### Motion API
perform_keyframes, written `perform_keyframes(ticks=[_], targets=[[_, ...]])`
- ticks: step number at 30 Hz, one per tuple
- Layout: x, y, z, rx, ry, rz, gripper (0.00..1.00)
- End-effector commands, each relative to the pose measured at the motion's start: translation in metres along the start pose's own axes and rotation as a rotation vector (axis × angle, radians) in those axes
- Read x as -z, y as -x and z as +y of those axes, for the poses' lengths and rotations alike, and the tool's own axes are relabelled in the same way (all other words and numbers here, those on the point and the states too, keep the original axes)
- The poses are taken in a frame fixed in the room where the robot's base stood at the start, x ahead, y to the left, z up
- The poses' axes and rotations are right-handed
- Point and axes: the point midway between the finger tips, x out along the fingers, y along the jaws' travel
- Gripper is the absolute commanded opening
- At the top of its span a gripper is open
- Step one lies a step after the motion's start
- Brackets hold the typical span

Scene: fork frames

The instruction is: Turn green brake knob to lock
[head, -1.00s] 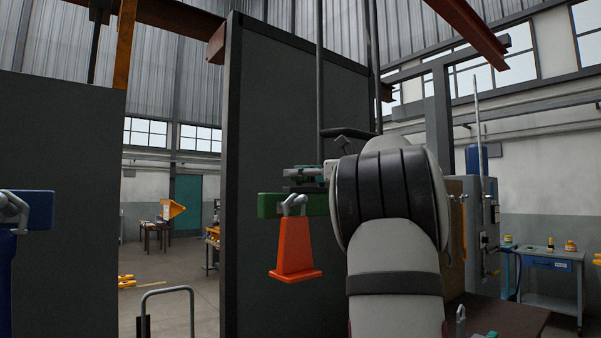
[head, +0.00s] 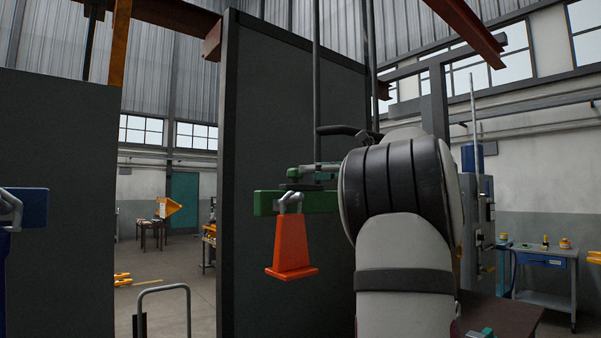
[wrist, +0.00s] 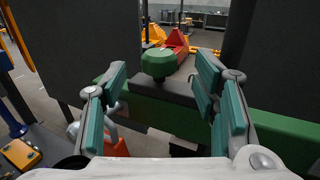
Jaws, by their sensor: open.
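The green brake knob (wrist: 158,62) is a round, faceted cap on a dark mount, in the upper middle of the wrist view. It sits on a green beam (wrist: 170,115), whose end also shows in the head view (head: 268,203). My gripper (wrist: 160,76) is open, with one teal-padded finger to the left of the knob and one to the right. The knob appears between the fingertips, with visible gaps on both sides; I cannot tell whether it is within their reach. In the head view my gripper is small and partly hidden by my arm.
An orange cone-shaped piece (head: 291,248) hangs from the green beam. A dark panel (head: 270,120) stands behind it. A blue block (head: 33,207) is at the far left. Open floor shows between the dark panels.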

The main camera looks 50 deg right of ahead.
Motion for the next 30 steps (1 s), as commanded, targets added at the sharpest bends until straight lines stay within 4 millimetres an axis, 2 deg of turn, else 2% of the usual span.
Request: perform_keyframes(ticks=[1,6,12,30], targets=[[0.0,0.012,-0.001,0.003,0.0,0.0,0.55],[0.0,0.041,-0.001,0.002,0.0,0.0,0.55],[0.0,0.059,0.0,-0.001,0.0,0.0,0.55],[0.0,0.062,0.0,-0.002,0.0,0.0,0.55]])
